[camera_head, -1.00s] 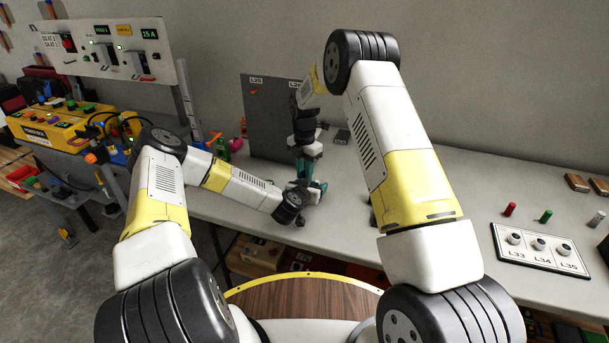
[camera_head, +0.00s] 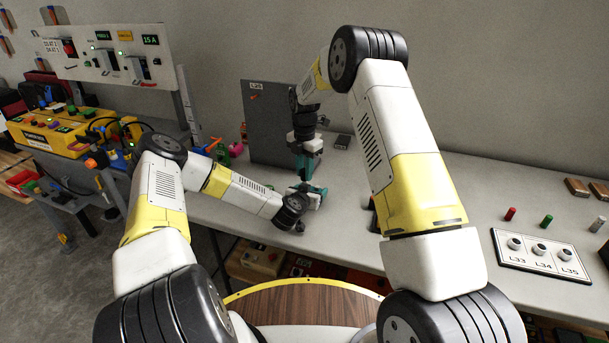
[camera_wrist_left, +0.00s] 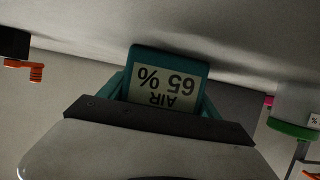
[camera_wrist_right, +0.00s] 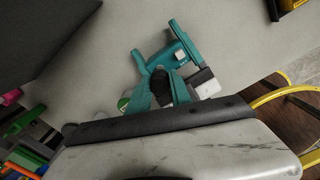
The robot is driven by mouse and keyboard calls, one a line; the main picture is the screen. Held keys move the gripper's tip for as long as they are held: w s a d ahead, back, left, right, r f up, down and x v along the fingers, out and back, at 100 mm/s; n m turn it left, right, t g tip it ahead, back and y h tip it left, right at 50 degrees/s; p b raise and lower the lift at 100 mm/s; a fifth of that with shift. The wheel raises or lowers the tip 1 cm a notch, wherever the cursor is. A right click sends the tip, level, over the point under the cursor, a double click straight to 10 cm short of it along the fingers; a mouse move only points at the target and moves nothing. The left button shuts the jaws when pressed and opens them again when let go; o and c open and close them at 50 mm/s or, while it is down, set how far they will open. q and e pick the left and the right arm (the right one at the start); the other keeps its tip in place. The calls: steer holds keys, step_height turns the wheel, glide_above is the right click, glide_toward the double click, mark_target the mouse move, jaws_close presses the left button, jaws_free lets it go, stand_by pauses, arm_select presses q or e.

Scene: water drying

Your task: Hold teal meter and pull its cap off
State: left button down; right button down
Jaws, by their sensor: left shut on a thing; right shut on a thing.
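The teal meter (camera_wrist_left: 168,62) fills the middle of the left wrist view, its pale label reading "AIR 65 %" upside down. My left gripper (camera_wrist_left: 162,100) is shut on it, with teal fingers at both sides. In the head view my left gripper (camera_head: 314,193) is low over the bench. My right gripper (camera_head: 306,165) points down just above it. In the right wrist view my right gripper (camera_wrist_right: 160,88) is shut on a small dark piece, which looks like the cap (camera_wrist_right: 160,84). I cannot tell whether the cap and meter still touch.
A dark upright panel (camera_head: 268,125) stands behind the grippers. Coloured items (camera_head: 228,150) lie to its left. A board with L33, L34 and L35 (camera_head: 541,256) and coloured pegs (camera_head: 510,214) are at the right. The bench between is mostly clear.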

step_height(320, 180, up, 2)
steer(key=shift+r, duration=0.25)
arm_select(q)
steer(key=shift+c, duration=0.2)
jaws_free()
